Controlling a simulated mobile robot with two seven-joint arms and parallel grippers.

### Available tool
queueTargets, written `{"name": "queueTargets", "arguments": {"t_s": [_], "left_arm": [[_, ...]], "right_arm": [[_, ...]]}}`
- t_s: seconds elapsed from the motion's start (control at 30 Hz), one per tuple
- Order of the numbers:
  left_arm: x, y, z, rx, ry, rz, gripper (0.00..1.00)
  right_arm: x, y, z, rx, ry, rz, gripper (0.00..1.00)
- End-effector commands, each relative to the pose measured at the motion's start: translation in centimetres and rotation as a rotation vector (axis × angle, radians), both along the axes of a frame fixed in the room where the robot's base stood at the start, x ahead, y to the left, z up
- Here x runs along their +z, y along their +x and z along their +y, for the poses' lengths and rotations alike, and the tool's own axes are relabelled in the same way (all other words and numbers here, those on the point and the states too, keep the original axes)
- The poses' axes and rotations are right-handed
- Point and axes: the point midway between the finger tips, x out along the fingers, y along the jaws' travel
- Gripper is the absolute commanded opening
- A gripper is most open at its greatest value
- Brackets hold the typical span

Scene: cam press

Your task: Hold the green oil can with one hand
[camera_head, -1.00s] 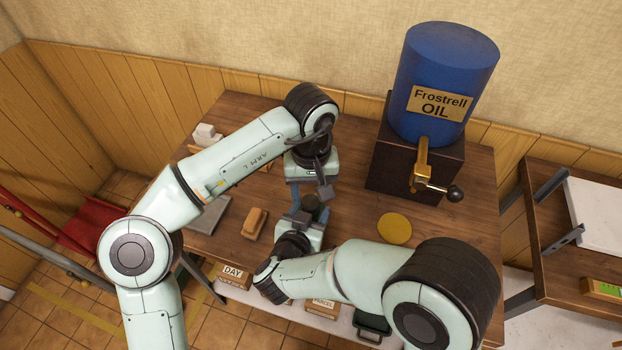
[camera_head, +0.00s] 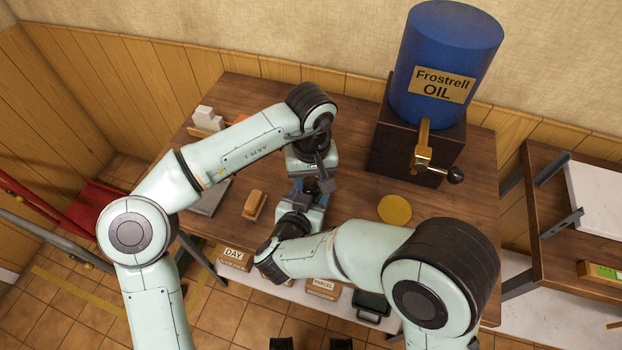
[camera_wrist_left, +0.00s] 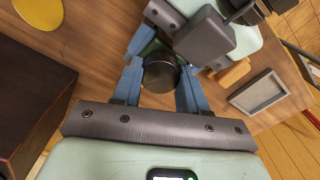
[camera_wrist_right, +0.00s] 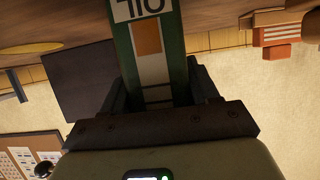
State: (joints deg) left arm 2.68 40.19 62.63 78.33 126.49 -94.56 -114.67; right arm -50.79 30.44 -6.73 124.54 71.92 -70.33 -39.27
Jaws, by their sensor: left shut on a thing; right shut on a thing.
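The green oil can shows best in the right wrist view (camera_wrist_right: 156,45), with a white label, an orange patch and part of the word OIL. My right gripper (camera_wrist_right: 155,95) is shut on its body. In the left wrist view the can's round dark top (camera_wrist_left: 160,72) sits between the blue fingers of my left gripper (camera_wrist_left: 160,85), which is shut on the can too. In the head view the left gripper (camera_head: 308,182) and right gripper (camera_head: 313,208) meet above the table and hide most of the can.
A blue Frostrell OIL drum (camera_head: 446,62) stands on a dark box with a brass tap (camera_head: 424,150). A yellow disc (camera_head: 394,209) lies on the table (camera_head: 350,135). A tan block (camera_head: 254,204) lies at left. DAY (camera_head: 234,254) and PARCEL (camera_head: 323,286) signs mark the front.

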Motion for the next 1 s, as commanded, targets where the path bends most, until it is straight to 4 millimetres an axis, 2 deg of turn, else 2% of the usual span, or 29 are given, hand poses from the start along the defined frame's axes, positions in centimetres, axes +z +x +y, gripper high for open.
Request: {"name": "queueTargets", "arguments": {"t_s": [0.2, 0.47, 0.5, 0.57, 0.83, 1.0], "left_arm": [[0.1, 0.0, -0.1, 0.228, -0.002, -0.001, 0.06], [0.1, 0.0, -0.1, 0.243, -0.003, -0.001, 0.06], [0.1, 0.0, -0.1, 0.243, -0.003, -0.001, 0.49], [0.1, 0.0, -0.1, 0.242, -0.003, -0.001, 0.68], [0.1, 0.0, -0.1, 0.242, -0.002, -0.001, 0.68], [1.9, 0.0, -0.1, 0.243, -0.004, -0.003, 0.68]], "right_arm": [[0.0, 0.0, 0.1, 0.004, 0.001, 0.0, 0.0], [0.1, 0.0, 0.2, 0.005, 0.001, 0.0, 0.0], [0.0, 0.0, 0.2, 0.005, 0.001, 0.0, 0.0], [0.0, 0.0, 0.2, 0.005, 0.001, 0.0, 0.0], [0.0, 0.0, 0.1, 0.003, 0.001, -0.001, 0.0], [0.0, 0.0, 0.1, 0.002, 0.0, -0.001, 0.0]]}}
